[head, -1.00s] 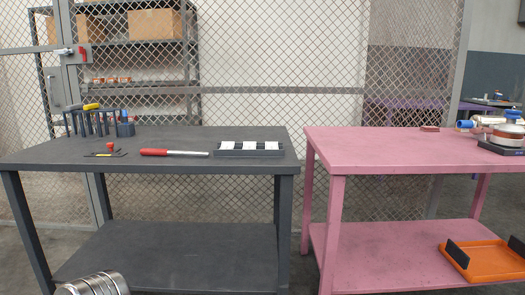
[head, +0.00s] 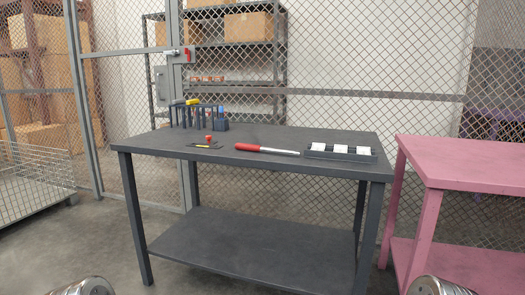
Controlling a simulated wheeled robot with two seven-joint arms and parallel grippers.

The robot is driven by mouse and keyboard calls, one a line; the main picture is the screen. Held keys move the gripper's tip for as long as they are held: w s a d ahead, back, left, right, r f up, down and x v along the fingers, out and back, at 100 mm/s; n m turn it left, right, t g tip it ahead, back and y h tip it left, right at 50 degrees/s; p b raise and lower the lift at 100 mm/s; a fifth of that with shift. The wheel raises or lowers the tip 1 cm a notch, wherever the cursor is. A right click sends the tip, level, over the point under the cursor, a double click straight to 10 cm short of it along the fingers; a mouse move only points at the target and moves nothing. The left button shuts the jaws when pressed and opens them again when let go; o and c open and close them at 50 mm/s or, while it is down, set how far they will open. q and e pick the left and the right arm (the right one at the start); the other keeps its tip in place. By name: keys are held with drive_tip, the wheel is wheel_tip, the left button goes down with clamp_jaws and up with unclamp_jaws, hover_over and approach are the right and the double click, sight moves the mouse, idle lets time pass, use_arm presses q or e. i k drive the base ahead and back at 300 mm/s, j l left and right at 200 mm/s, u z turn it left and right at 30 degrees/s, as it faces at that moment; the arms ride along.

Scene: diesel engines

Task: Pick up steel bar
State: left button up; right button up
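A bar with a red handle and a bare steel-coloured shaft (head: 266,149) lies flat near the front edge of the dark grey table (head: 300,137). It is the only bar-like thing I make out there. Its red end points left and its shaft points right, towards a black tray. Neither of my grippers shows. Only silver, rounded parts, which look like my own arms, show at the bottom left and bottom right edges, well apart from the bar.
The black tray (head: 317,155) with white pieces sits right of the bar. A tool rack (head: 215,125) and a small red-topped item (head: 209,139) are left. A pink table (head: 460,165) stands right, a wire cage (head: 30,185) left. Floor at front left is clear.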

sight(240, 147)
drive_tip(key=i+j, duration=1)
drive_tip(key=i+l+z, duration=0.05)
drive_tip(key=i, duration=0.05)
